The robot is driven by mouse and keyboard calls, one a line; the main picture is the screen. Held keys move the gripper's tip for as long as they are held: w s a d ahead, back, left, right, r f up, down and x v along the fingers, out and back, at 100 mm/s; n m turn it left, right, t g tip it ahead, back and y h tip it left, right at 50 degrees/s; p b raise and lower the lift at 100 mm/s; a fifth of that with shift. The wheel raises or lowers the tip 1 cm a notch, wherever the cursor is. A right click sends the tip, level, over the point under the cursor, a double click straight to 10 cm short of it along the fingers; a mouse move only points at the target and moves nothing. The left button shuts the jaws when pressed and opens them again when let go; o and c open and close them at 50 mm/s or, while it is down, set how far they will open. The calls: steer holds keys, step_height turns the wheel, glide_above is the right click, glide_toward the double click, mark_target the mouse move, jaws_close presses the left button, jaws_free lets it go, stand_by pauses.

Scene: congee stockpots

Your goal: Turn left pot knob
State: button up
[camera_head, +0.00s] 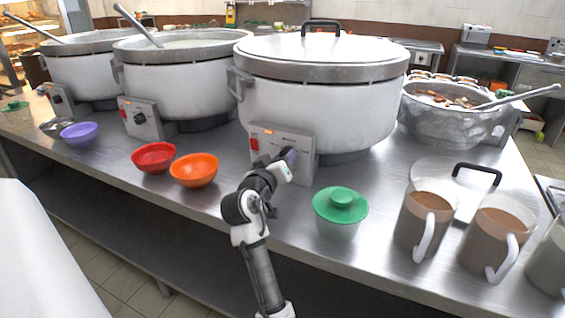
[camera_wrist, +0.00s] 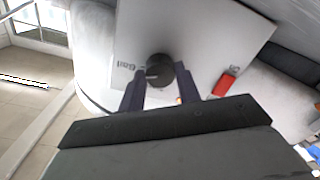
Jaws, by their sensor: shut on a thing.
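Three large pots stand in a row on the steel counter, each with a control panel low on its front. The left pot (camera_head: 85,80) has a panel with a dark knob (camera_head: 56,99). The middle pot (camera_head: 185,85) has a knob (camera_head: 139,118) that is free. My gripper (camera_head: 286,160) is at the panel (camera_head: 268,136) of the large lidded right pot (camera_head: 315,105) and hides its knob in the head view. In the wrist view, my gripper (camera_wrist: 160,80) is shut on that round black knob (camera_wrist: 160,69), one finger on each side. A red switch (camera_wrist: 225,83) is beside it.
Red (camera_head: 153,158) and orange (camera_head: 194,170) bowls stand left of my arm. A green-lidded container (camera_head: 339,212) is close on the right, with brown-filled pitchers (camera_head: 422,226) beyond. A purple bowl (camera_head: 79,134) is far left.

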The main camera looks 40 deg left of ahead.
stand_by(0.5)
steer(key=o, duration=1)
steer(key=shift+s, duration=0.1)
steer(key=b+v, duration=0.1)
steer(key=v, duration=1.2)
steer(key=shift+s+d, duration=0.1)
steer(key=shift+s, duration=0.25)
